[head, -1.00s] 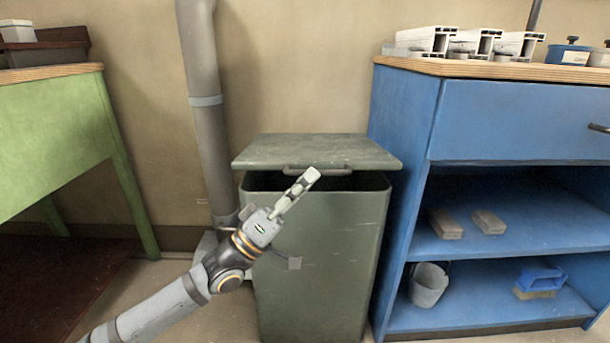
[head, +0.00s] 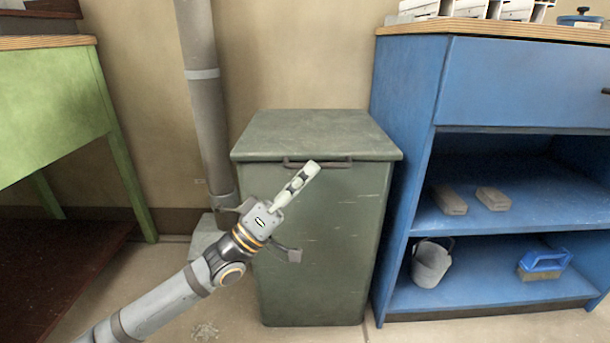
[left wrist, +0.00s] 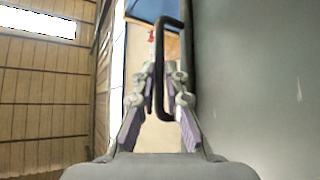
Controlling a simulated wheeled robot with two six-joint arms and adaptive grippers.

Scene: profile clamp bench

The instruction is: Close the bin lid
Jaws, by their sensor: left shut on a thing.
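The dark green bin (head: 325,250) stands on the floor between a green table and a blue cabinet. Its lid (head: 315,133) lies flat on the rim, with no dark gap showing at the front. The lid's bar handle (head: 338,165) sticks out at the lid's front edge. My left gripper (head: 311,170) is in front of the bin, its fingers reaching the handle, and is shut on it. In the left wrist view the dark handle (left wrist: 162,50) runs between the two fingers of that gripper (left wrist: 165,85). My right gripper is in neither view.
The blue cabinet (head: 403,130) stands close on the right, with a bucket (head: 431,263), a brush (head: 543,264) and blocks on its shelves. A grey pipe (head: 204,110) runs down the wall behind left. The green table (head: 60,110) is further left.

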